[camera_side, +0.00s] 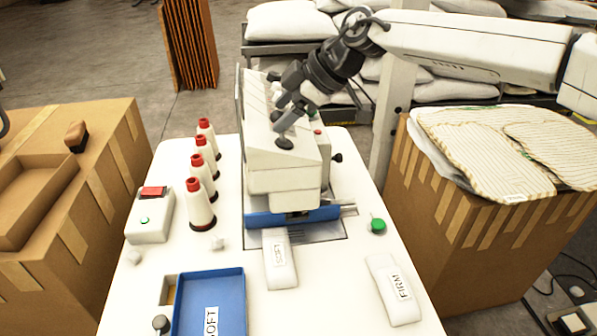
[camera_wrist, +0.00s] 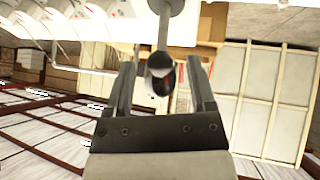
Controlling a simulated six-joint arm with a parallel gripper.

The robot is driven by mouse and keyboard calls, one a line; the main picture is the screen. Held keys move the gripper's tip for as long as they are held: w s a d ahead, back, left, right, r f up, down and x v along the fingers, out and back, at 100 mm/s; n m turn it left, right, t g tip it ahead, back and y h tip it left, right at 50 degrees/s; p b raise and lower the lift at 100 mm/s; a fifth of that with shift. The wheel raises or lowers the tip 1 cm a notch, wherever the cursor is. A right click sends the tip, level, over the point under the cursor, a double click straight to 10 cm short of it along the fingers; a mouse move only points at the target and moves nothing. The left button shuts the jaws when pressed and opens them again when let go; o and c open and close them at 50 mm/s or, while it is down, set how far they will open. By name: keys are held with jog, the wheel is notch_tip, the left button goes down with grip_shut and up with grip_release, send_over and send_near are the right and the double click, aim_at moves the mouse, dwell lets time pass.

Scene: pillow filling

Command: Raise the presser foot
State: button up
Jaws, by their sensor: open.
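The white sewing machine (camera_side: 284,180) stands on a white table, its lower part blue. A lever (camera_side: 291,120) rises from a dark round base on top of the machine head. In the wrist view, the lever's dark knob (camera_wrist: 160,66) sits between my fingers, with its pale rod running up beyond it. My gripper (camera_side: 284,104) is open, its fingers on both sides of the knob, with gaps visible. Contact with the knob cannot be made out. The presser foot is not clearly visible under the head.
Several thread cones (camera_side: 201,205) stand left of the machine. A blue tray (camera_side: 236,282), a red-topped switch box (camera_side: 149,215) and a green button (camera_side: 377,226) are on the table.

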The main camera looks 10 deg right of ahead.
jog(key=shift+v, duration=2.9)
jog(key=shift+d+y, duration=0.15)
jog(key=shift+y, duration=0.15)
jog(key=w+d+f+m+t, duration=0.25)
jog(key=d+m+t, duration=0.4)
jog(key=d, duration=0.75)
jog(key=s+d+f+m+h, duration=0.2)
jog(key=d+f+m+h, duration=0.1)
jog(key=d, duration=0.4)
jog(key=s+d+f+m+h, duration=0.2)
jog(key=d+f+m, duration=0.15)
jog(key=d, duration=0.35)
jog(key=s+d+f+m+g+h, duration=0.1)
jog(key=s+d+f, duration=0.4)
jog(key=s, duration=0.6)
jog(key=s+d+f+m+g+h, duration=0.2)
jog(key=s+d+f+g, duration=0.3)
jog(key=s+f, duration=0.3)
jog(key=s+m+g, duration=0.1)
jog(key=s, duration=0.3)
jog(key=shift+s+d+f, duration=0.2)
jog(key=shift+d+f, duration=0.05)
jog(key=shift+f, duration=0.1)
